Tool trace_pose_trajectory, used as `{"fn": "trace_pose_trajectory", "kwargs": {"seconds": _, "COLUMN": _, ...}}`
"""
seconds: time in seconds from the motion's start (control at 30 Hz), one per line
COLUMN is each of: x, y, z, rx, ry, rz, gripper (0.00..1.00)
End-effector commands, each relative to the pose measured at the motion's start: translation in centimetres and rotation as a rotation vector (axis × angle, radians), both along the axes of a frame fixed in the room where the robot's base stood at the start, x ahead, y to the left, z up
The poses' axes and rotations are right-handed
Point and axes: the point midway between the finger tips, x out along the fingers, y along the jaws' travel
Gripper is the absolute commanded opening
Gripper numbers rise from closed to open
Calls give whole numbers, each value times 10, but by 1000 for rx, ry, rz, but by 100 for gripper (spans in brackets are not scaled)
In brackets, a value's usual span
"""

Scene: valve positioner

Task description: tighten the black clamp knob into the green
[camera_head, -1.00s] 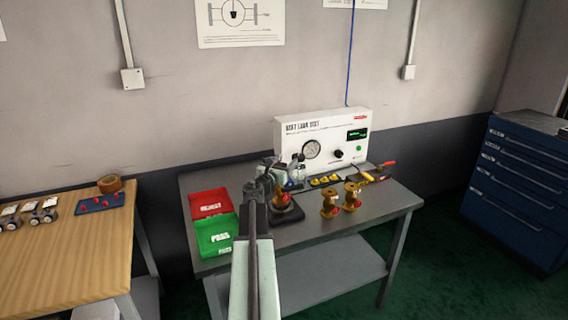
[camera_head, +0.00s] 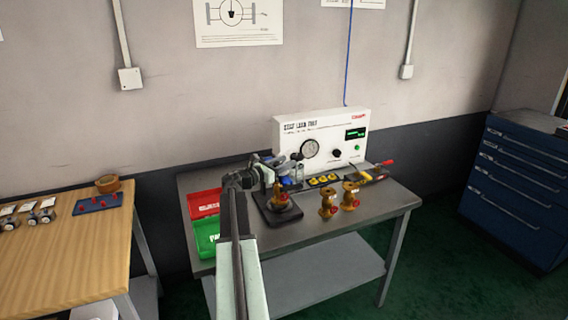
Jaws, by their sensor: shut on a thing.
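My gripper (camera_head: 277,177) is above the black fixture base (camera_head: 293,213) on the grey bench. It is shut at the top of the clamp, where the black clamp knob sits; the jaws hide the knob. A brass valve (camera_head: 280,199) stands upright on the base, just below my gripper. My arm comes in from the bottom and partly hides the left side of the bench. Any green mark on the clamp is too small to make out.
The white leak test panel (camera_head: 290,136) with a round gauge (camera_head: 310,149) stands behind. Two brass valves (camera_head: 327,204) (camera_head: 349,197) stand right of the fixture. A red tray (camera_head: 203,203) and a green tray (camera_head: 206,236) lie left. The bench's front right is clear.

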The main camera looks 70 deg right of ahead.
Motion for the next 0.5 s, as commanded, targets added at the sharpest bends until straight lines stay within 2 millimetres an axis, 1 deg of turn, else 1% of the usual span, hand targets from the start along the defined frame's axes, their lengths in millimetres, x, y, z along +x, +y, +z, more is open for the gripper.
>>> {"fn": "trace_pose_trajectory", "kwargs": {"seconds": 0.17, "x": -1, "y": 0, "z": 0, "rx": 0, "ry": 0, "rz": 0, "gripper": 0}}
{"fn": "trace_pose_trajectory", "kwargs": {"seconds": 0.2, "x": -1, "y": 0, "z": 0, "rx": 0, "ry": 0, "rz": 0, "gripper": 44}}
{"fn": "trace_pose_trajectory", "kwargs": {"seconds": 0.27, "x": -1, "y": 0, "z": 0, "rx": 0, "ry": 0, "rz": 1, "gripper": 60}}
{"fn": "trace_pose_trajectory", "kwargs": {"seconds": 0.5, "x": 0, "y": 0, "z": 0, "rx": 0, "ry": 0, "rz": 2, "gripper": 60}}
